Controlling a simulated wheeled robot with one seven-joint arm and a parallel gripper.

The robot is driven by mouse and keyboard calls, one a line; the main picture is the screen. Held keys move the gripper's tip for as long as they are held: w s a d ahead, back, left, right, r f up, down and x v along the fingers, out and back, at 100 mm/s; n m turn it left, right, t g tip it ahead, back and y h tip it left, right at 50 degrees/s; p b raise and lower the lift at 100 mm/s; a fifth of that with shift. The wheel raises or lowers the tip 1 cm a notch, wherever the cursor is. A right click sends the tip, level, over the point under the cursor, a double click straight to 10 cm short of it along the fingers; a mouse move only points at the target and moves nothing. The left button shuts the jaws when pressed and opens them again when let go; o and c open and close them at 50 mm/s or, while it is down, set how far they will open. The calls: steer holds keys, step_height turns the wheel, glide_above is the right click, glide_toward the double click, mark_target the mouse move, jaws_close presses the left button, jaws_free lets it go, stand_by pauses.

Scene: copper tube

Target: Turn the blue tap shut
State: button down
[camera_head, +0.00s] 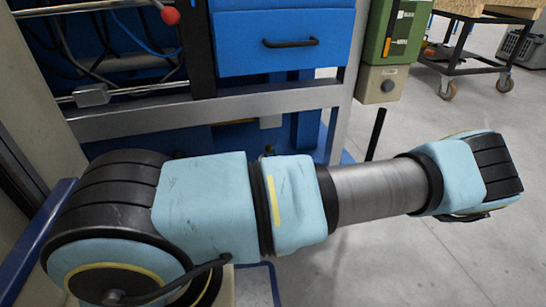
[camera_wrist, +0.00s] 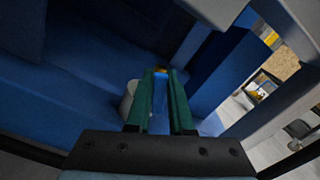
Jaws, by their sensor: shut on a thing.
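In the wrist view my gripper (camera_wrist: 160,76) has two green fingers pointing away from the camera. It is shut on a narrow blue piece, which I take to be the blue tap (camera_wrist: 159,108). A small brass-coloured bit shows at the fingertips. The fingers hide most of the tap, so I cannot tell how far it is turned. In the head view my arm lies across the front, and my gripper and the tap cannot be made out.
A pale round object (camera_wrist: 127,100) is close beside the left finger. Blue panels and a blue post (camera_wrist: 225,72) surround the gripper. In the head view stand a blue drawer (camera_head: 285,42), a grey metal rail (camera_head: 190,119) and a green box (camera_head: 398,35).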

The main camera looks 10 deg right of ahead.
steer(key=n, duration=0.4)
steer(key=n+p, duration=0.1)
steer(key=n, duration=0.1)
steer(key=shift+a+f, duration=0.2)
steer(key=shift+a, duration=0.15)
steer(key=n, duration=0.6)
steer(key=shift+s+a+f+n+p, duration=0.1)
steer(key=shift+f+n+p, duration=0.3)
steer(key=c, duration=0.8)
jaws_free()
steer(key=s+d+p, duration=0.1)
steer(key=s, duration=0.9)
steer(key=shift+s+d+p, duration=0.2)
steer(key=shift+s+p, duration=0.15)
steer(key=shift+w, duration=0.1)
